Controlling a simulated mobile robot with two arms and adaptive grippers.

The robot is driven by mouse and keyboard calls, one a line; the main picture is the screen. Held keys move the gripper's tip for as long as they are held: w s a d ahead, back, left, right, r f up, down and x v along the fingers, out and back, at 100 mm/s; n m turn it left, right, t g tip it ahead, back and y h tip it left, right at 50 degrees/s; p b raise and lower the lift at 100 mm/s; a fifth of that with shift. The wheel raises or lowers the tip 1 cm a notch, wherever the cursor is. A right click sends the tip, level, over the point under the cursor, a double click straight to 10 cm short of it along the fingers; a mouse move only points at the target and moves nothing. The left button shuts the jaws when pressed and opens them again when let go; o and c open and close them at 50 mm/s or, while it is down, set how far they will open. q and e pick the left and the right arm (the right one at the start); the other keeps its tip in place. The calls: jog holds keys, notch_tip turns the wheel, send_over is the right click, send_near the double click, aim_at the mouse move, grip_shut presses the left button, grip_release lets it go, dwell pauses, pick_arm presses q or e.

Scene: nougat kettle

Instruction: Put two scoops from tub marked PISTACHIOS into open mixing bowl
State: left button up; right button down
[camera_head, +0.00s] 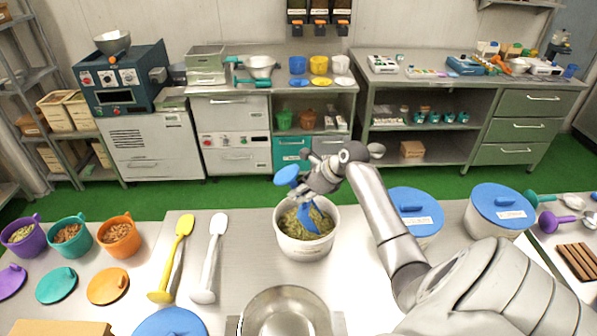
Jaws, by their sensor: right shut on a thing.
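A white tub (303,247) stands open on the near counter, filled with green nuts (291,224); no label on it can be read. A blue scoop (309,218) stands tilted with its lower end in or just over the nuts. My right gripper (306,189) is above the tub, shut on the scoop's shaft below its round blue top. An open metal mixing bowl (286,312) is in front of the tub at the bottom edge, its inside looking empty where it shows. My left gripper is out of view.
Two blue-lidded tubs (414,207) (502,204) stand to the right. A yellow scoop (172,262) and a white scoop (210,262) lie to the left, beside several coloured cups (70,238) and loose lids. A blue lid (172,324) is at the bottom left.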

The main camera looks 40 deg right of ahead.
jog(key=shift+f, duration=0.35)
jog(key=w+a+f+g+h, duration=0.1)
jog(key=w+g, duration=0.1)
jog(key=w+a+f+g+h+b, duration=0.1)
jog(key=w+f+g+h, duration=0.1)
jog(key=w+a+f+g+h, duration=0.1)
jog(key=w+a+g, duration=0.1)
jog(key=g, duration=0.1)
jog(key=shift+w+a+f+n+h, duration=0.1)
jog(key=shift+f+n+h, duration=0.3)
jog(key=shift+w+a+r+g+b, duration=0.2)
jog(key=shift+g+b, duration=0.1)
jog(key=shift+b, duration=0.25)
notch_tip(320, 180, up, 8)
jog(key=w+a+g+h+b, duration=0.2)
jog(key=b, duration=0.5)
jog(key=shift+w+g, duration=0.3)
jog(key=shift+w, duration=0.05)
